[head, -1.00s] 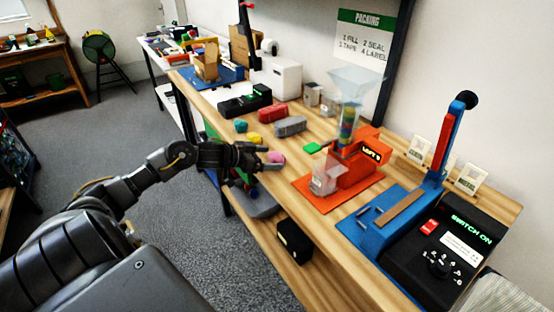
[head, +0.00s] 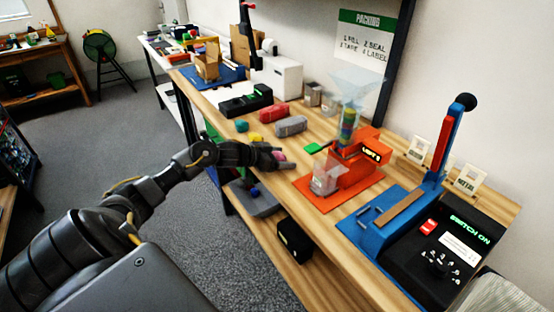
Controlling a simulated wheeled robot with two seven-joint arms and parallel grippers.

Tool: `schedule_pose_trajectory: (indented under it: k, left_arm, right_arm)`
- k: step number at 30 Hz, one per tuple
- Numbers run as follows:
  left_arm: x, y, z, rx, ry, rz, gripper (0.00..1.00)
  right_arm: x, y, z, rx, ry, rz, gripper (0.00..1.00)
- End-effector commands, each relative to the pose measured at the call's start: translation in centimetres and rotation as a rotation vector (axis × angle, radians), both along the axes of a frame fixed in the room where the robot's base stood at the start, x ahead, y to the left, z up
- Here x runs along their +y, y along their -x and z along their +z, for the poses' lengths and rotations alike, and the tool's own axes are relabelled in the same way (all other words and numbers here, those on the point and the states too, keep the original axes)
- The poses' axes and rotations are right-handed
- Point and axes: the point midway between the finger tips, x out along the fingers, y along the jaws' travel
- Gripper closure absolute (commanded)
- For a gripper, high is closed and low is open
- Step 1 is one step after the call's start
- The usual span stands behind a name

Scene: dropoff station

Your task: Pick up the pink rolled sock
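The pink rolled sock (head: 280,156) is on the wooden table near its front edge, at the fingers of my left gripper (head: 284,160). Only a small part of the sock shows, because the gripper covers most of it. The gripper comes in from the left, low over the table edge. I cannot tell whether its fingers are open or shut on the sock. My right gripper is not in view.
Teal (head: 241,125) and yellow (head: 254,137) rolls lie behind the gripper. A red pouch (head: 273,113) and a grey pouch (head: 290,126) lie farther back. An orange machine (head: 352,170) stands to the right. A lower shelf (head: 318,270) holds a black box (head: 295,240).

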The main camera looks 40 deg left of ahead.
Motion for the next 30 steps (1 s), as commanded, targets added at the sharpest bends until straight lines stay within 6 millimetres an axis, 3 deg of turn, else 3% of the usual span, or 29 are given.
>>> schedule_pose_trajectory:
  k: [1, 9, 22, 26, 30]
  left_arm:
    - [0.0, 0.0, 0.0, 0.000, 0.000, 0.000, 0.30]
    - [0.0, 0.0, 0.0, 0.000, 0.000, 0.000, 0.65]
    - [0.1, 0.0, 1.0, -0.002, -0.001, -0.001, 0.66]
    - [0.0, 0.0, 2.9, -0.004, -0.003, -0.001, 0.66]
    - [-0.4, 2.2, 5.7, -0.002, -0.008, -0.004, 0.66]
  right_arm:
    - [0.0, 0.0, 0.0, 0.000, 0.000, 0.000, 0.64]
    - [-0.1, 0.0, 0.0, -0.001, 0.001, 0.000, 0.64]
    - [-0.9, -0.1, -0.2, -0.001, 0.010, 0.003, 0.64]
    - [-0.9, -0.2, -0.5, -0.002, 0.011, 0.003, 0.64]
    - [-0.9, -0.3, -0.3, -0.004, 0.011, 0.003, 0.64]
